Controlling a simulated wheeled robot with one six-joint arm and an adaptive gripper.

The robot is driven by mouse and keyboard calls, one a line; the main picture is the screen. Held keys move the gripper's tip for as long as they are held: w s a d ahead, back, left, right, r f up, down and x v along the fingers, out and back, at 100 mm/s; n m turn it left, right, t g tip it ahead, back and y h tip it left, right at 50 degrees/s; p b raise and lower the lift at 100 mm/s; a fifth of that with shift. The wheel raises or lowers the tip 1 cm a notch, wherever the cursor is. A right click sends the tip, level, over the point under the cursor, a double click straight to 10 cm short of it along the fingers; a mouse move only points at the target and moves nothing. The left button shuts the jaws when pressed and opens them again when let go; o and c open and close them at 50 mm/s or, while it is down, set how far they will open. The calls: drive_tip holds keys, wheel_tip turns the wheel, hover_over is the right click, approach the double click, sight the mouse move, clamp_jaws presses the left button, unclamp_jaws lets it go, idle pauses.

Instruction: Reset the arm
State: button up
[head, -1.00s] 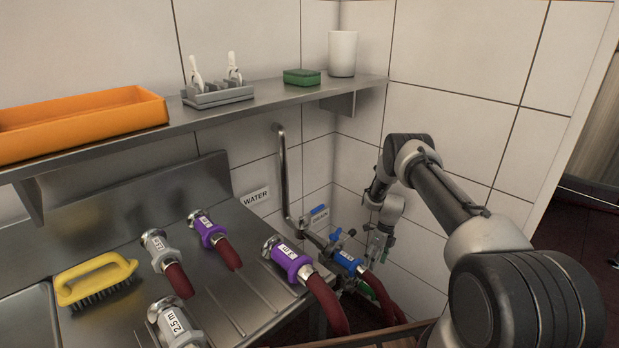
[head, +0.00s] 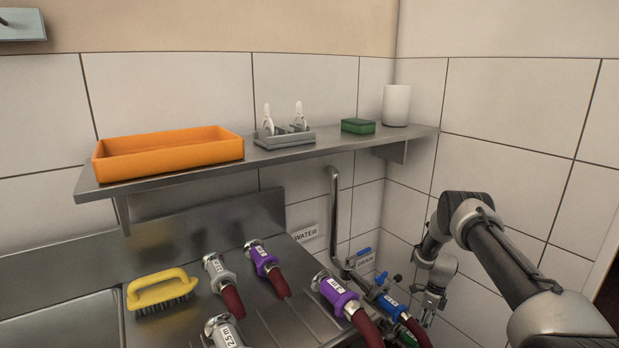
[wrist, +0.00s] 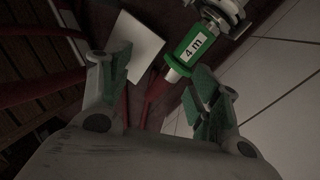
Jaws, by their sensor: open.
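My gripper (head: 432,302) hangs at the lower right in the head view, in front of the tiled wall and just right of the blue hose coupling (head: 392,306). In the wrist view its two fingers (wrist: 160,78) are spread apart with nothing held between them. A green hose coupling labelled "4 m" (wrist: 190,50) shows beyond the right finger, apart from the palm. My arm reaches in from the right edge of the head view.
A steel shelf (head: 350,147) holds an orange tray (head: 170,155), a grey holder (head: 285,138), a green sponge (head: 358,126) and a white cup (head: 396,105). Several labelled hoses, including a purple one (head: 335,293), and a yellow brush (head: 160,288) lie below. A pipe (head: 334,220) stands near the corner.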

drive_tip(key=s+r+n+g, duration=0.2)
drive_tip(key=s+n, duration=0.5)
drive_tip(key=s, duration=0.2)
drive_tip(key=s+a+r+n+h, duration=0.1)
drive_tip(key=s+r+n, duration=0.3)
drive_tip(key=r, duration=0.8)
drive_tip(key=s+r+n, duration=0.2)
drive_tip(key=r+n, duration=0.3)
drive_tip(key=r, duration=0.7)
drive_tip(key=s+a+r+n+h, duration=0.1)
drive_tip(key=s+r+n, duration=0.3)
drive_tip(key=r, duration=0.8)
drive_tip(key=s+a+r+n+t, duration=0.2)
drive_tip(key=s+r+n+t, duration=0.3)
drive_tip(key=s+r, duration=1.4)
wheel_tip(320, 180, up, 4)
drive_tip(key=t, duration=0.3)
drive_tip(key=shift+s+a+n+h, duration=0.3)
